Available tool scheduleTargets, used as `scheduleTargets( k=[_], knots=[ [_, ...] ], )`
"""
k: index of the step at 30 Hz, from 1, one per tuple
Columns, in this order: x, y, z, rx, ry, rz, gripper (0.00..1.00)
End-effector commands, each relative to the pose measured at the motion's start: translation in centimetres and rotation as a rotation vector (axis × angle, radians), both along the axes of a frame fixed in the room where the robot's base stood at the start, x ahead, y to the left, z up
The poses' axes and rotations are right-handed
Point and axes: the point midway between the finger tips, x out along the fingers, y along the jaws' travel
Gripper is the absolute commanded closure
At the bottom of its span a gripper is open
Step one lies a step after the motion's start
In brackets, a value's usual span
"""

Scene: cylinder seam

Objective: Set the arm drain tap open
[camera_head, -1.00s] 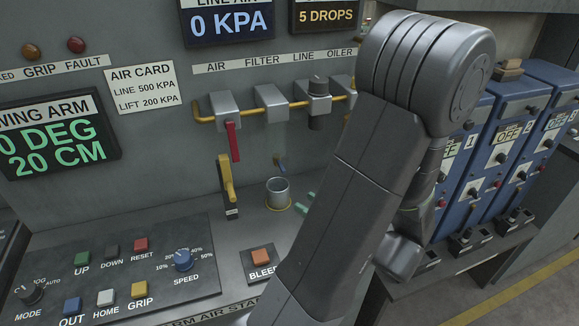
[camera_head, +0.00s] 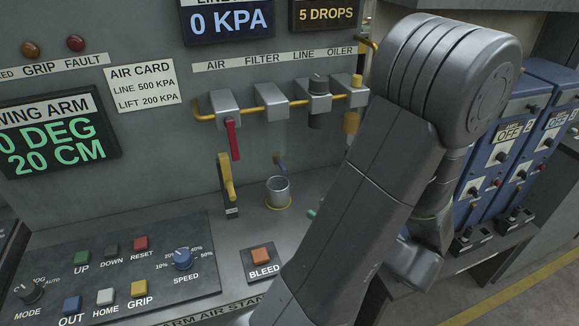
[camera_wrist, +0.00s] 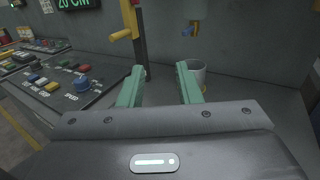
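The cup (camera_wrist: 199,75) stands behind the right finger. In the head view my arm hides nearly all of the gripper.
A yellow lever (camera_head: 227,177) stands upright left of the cup. A red handle (camera_head: 232,139) hangs from the air pipe. A button console (camera_head: 120,262) and the bleed button (camera_head: 262,258) are in front. Blue cabinets (camera_head: 535,130) stand at right.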

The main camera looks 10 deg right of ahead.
Motion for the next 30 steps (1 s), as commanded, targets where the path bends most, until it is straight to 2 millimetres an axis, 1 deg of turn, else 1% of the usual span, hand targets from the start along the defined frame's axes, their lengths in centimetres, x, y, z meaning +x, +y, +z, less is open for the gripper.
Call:
scheduleTargets(
  k=[1,9,15,21,30],
  knots=[
    [-0.7,-0.8,-0.1,-0.001,-0.001,-0.006,0.69],
    [-4.6,-4.0,-0.2,-0.001,-0.001,-0.005,0.69],
    [-6.8,-5.8,-0.1,-0.001,-0.001,-0.003,0.69],
    [-7.9,-6.6,-0.1,0.0,0.0,-0.001,0.69],
    [-8.0,-6.7,0.0,0.001,0.001,0.0,0.69]
  ],
)
